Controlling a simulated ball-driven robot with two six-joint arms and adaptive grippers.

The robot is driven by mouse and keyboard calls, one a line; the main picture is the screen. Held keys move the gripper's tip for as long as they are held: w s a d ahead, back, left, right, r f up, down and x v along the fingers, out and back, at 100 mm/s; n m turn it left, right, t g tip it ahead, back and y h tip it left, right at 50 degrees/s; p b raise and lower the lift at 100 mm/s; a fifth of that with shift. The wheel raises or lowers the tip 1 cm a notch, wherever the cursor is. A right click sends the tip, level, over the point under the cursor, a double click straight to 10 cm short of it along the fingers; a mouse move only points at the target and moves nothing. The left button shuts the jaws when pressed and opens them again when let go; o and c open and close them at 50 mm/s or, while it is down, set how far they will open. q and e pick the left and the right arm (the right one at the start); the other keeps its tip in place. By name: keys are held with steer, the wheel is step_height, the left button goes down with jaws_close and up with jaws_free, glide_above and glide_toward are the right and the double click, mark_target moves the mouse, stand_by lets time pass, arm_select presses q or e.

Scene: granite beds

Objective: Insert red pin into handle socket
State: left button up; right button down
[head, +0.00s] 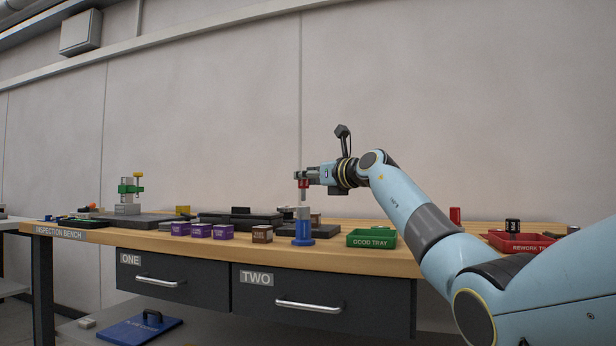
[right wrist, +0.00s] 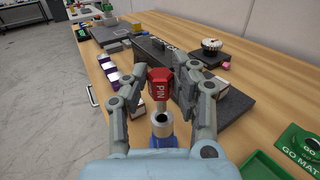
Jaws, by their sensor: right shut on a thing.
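My right gripper (head: 301,179) is shut on the red pin (right wrist: 160,84), holding it by its red head marked PIN. In the head view the pin (head: 304,184) is upright, its grey shaft pointing down. Directly below stands the blue handle (head: 303,230) with a grey upper part, near the bench's front edge. In the right wrist view the grey socket top (right wrist: 162,124) shows just under the pin's head, with an opening. My left gripper is not in view.
A green good tray (head: 371,238) stands right of the handle, and a red rework tray (head: 520,243) farther right. A brown block (head: 262,234) and several purple blocks (head: 222,231) line the front edge at left. A dark granite plate (right wrist: 225,100) lies behind.

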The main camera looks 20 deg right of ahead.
mark_target(305, 191)
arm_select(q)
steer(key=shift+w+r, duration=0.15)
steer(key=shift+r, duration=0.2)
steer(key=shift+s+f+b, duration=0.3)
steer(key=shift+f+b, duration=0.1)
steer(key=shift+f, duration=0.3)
arm_select(e)
steer(key=shift+f, duration=2)
steer(key=c, duration=1)
jaws_free()
steer(key=shift+o, duration=0.2)
steer(key=shift+s+d+r+p, duration=0.15)
steer(key=shift+s+p, duration=0.1)
steer(key=shift+p, duration=0.15)
steer(key=p+v, duration=0.3)
steer(key=shift+s+r, duration=0.15)
steer(key=shift+s, duration=0.05)
arm_select(q)
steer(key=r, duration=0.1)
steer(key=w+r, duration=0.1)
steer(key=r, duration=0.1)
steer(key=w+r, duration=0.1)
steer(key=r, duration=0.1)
steer(key=shift+p, duration=0.35)
arm_select(e)
steer(key=shift+s+d+f, duration=0.15)
steer(key=shift+s+f, duration=0.15)
steer(key=shift+s, duration=0.2)
